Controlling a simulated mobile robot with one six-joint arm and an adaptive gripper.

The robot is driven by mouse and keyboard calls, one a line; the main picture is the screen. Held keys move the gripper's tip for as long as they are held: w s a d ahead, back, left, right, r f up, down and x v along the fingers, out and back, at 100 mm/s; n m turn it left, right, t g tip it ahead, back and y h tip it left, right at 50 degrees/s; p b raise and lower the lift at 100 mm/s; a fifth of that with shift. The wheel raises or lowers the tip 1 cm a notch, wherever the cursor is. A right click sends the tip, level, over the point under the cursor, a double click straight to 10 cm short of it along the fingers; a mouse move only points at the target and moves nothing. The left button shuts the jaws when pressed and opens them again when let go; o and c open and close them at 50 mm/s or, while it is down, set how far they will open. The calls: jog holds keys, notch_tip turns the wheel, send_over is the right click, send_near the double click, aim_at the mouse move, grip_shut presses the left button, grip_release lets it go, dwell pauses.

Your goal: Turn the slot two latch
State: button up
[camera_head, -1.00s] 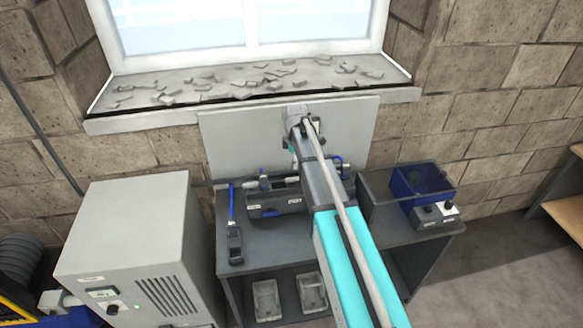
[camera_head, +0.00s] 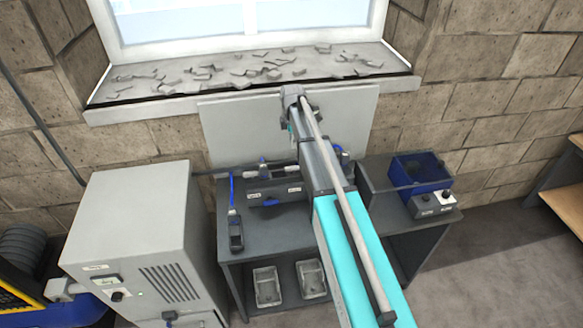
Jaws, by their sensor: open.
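A dark fixture (camera_head: 268,182) with two small pale labels stands at the back of the workbench, left of my arm. A blue part (camera_head: 270,202) shows low on its front, and grey cylindrical pieces lie along its top. The labels are too small to read, so I cannot tell which part is the slot two latch. My arm reaches over the bench and covers the fixture's right side.
A blue bin (camera_head: 420,173) and a grey control box (camera_head: 433,204) sit on the right. A large grey cabinet (camera_head: 135,235) stands left. Two trays are on the lower shelf.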

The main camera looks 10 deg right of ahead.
aim_at(292, 167)
jog(key=shift+f+b, duration=6.4)
jog(key=shift+f, duration=0.15)
grip_shut()
jog(key=shift+a, duration=0.2)
jog(key=shift+d, duration=0.15)
